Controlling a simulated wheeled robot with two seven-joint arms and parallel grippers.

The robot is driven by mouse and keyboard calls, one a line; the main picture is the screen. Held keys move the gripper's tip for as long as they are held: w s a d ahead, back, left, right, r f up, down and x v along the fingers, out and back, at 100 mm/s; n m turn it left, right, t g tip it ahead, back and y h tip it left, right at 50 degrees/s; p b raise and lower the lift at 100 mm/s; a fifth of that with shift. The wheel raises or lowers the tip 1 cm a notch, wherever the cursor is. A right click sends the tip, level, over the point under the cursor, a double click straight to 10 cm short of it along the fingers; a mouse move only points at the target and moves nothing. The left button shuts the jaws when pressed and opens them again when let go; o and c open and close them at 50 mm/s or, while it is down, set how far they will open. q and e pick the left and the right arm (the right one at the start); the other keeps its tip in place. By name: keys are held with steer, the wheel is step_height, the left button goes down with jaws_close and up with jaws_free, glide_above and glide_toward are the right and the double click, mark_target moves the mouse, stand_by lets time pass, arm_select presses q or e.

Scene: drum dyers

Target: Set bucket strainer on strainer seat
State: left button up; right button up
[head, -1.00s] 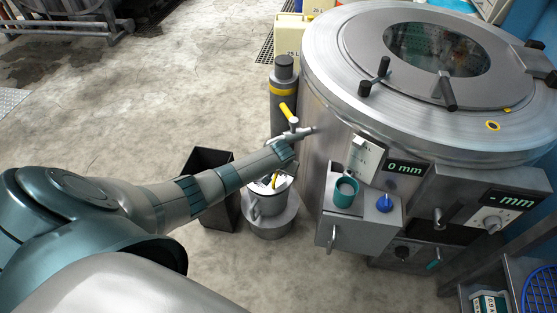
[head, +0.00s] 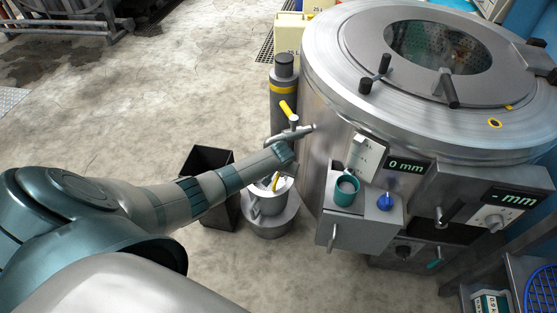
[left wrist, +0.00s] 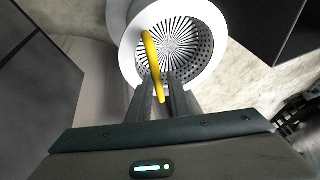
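The bucket strainer (left wrist: 203,50) shows in the left wrist view as a round, slotted and perforated grey basket inside a wide white rim. A yellow handle (left wrist: 151,50) runs across it. My left gripper (left wrist: 161,82) has its two fingers close together on either side of the handle's near end, shut on it. In the head view my left gripper is mostly hidden behind its wrist, above the steel bucket (head: 266,205). A bit of the yellow handle (head: 276,181) shows there over the bucket's mouth. I cannot make out a separate strainer seat. My right gripper is not in view.
A large steel drum machine (head: 325,125) stands right of the bucket, with a yellow-handled valve (head: 288,113) above it. A black bin (head: 206,160) is just left. A teal cup (head: 345,191) sits on the machine's ledge. The floor further left is clear.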

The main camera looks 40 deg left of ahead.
arm_select(q)
steer(key=shift+o, duration=1)
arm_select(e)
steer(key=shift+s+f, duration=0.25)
